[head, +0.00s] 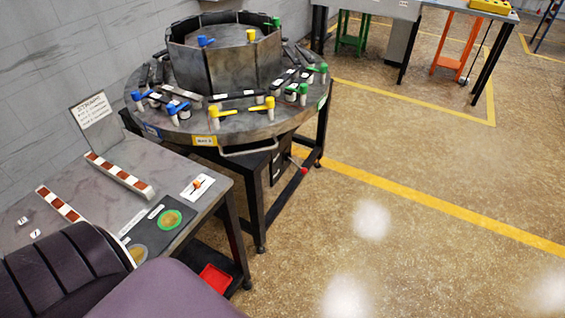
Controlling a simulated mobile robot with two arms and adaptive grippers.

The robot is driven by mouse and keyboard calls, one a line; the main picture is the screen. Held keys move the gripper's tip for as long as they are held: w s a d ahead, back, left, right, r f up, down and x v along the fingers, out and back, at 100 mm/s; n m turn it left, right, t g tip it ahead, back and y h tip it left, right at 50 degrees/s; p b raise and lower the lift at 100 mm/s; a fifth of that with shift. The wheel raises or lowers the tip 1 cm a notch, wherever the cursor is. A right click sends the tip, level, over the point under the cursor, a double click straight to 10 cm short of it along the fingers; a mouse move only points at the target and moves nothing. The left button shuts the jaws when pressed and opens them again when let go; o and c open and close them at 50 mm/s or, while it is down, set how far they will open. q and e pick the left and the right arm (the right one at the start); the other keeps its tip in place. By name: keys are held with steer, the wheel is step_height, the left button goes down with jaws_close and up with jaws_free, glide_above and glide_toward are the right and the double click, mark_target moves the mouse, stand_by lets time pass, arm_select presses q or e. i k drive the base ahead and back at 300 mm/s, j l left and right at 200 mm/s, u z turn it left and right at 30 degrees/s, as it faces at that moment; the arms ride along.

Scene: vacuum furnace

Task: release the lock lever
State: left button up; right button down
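A round grey turntable (190,131) stands on a dark frame left of centre, with a raised ring of panels in its middle. Below its front right rim is a thin bar with a red tip (304,171); it looks like a lever, but I cannot tell for sure that it is the lock lever. A curved pale handle (248,152) runs along the front rim. Blue, yellow and green handled fittings stand on the turntable. Neither of my grippers shows; only dark purple parts, apparently mine, fill the lower left.
A red tray (215,278) sits below. The floor at right is open.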

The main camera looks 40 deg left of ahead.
mark_target(304, 171)
steer(key=i+l+u, duration=0.1)
steer(key=i+u, duration=0.15)
steer(key=u, duration=0.15)
steer(key=i+l+u, duration=0.2)
steer(key=u, duration=0.25)
steer(key=i+l+u, duration=0.15)
steer(key=l+u, duration=0.25)
steer(key=i+l+u, duration=0.15)
steer(key=u, duration=0.25)
steer(key=i+l+u, duration=0.1)
steer(key=l+u, duration=0.8)
steer(key=l, duration=0.25)
